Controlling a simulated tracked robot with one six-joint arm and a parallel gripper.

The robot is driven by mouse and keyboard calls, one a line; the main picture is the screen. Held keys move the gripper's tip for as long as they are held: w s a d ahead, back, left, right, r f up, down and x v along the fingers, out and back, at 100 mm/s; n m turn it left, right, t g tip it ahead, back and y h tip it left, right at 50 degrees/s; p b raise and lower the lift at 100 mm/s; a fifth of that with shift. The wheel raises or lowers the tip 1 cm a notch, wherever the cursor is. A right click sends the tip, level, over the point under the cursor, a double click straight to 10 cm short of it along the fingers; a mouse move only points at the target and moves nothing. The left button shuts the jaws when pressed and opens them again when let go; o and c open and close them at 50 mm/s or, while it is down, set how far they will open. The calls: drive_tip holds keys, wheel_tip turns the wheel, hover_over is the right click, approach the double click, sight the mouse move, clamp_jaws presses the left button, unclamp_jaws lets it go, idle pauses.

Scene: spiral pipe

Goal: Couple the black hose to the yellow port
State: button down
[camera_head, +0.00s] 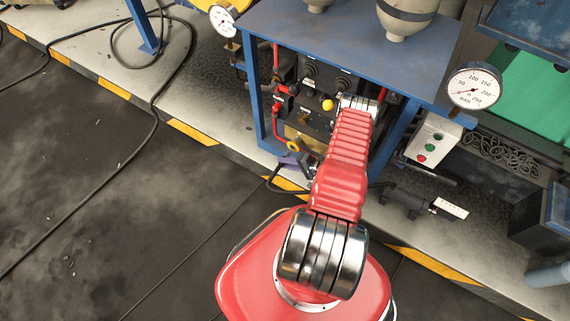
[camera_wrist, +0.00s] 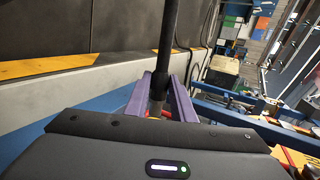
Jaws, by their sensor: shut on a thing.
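My gripper (camera_wrist: 160,79) has two purple fingers, shut on the black hose (camera_wrist: 163,45) in the wrist view. The hose runs up from between the fingers and on toward the top edge. In the head view my gripper (camera_head: 293,160) is small, low before the black panel (camera_head: 313,126). A piece of black hose (camera_head: 270,184) curves below it. A round yellow part (camera_head: 327,104) sits on the panel, above and right of my gripper. A yellow ring (camera_head: 293,146) shows close by my gripper. I cannot tell which yellow part is the port. My arm hides the panel's right part.
A blue bench frame (camera_head: 254,105) surrounds the panel. Red pipes (camera_head: 277,125) run at its left. A gauge (camera_head: 473,89) and a button box (camera_head: 433,138) stand at right. A long black cable (camera_head: 155,125) lies across the floor; the dark floor at left is otherwise mostly clear.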

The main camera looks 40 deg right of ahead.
drive_tip(key=shift+w+d, duration=0.25)
drive_tip(key=shift+d, duration=0.5)
